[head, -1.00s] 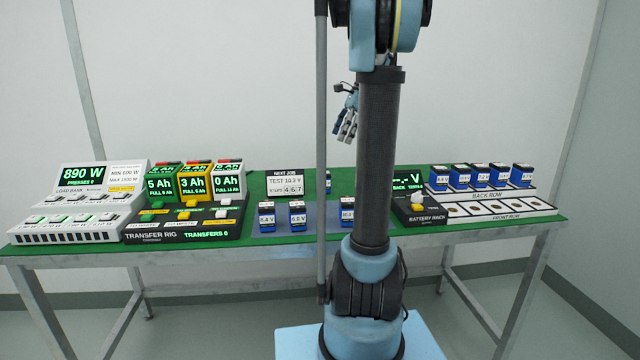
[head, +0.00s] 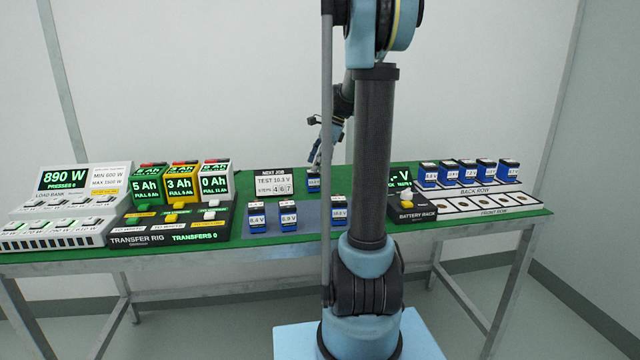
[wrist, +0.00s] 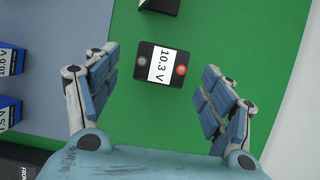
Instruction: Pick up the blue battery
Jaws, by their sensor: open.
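A battery (wrist: 160,64) with a dark top, a white 10.3 V label and a red terminal stands on the green mat in the wrist view. It lies between and beyond the fingertips of my gripper (wrist: 160,80), which is open and empty. In the head view my gripper (head: 314,158) hangs just above a blue battery (head: 313,186) at the back of the table, beside the NEXT JOB sign. My arm column partly hides that area. Other blue batteries stand on the grey-blue mat, such as the left one (head: 257,220) and its neighbour (head: 288,219).
The NEXT JOB sign (head: 273,183) reads TEST 10.3 V. The transfer rig (head: 165,236) and load bank (head: 60,235) stand at left. The battery rack (head: 478,202) at right holds several blue batteries in its back row. Two batteries (wrist: 9,58) (wrist: 8,112) show at the wrist view's left edge.

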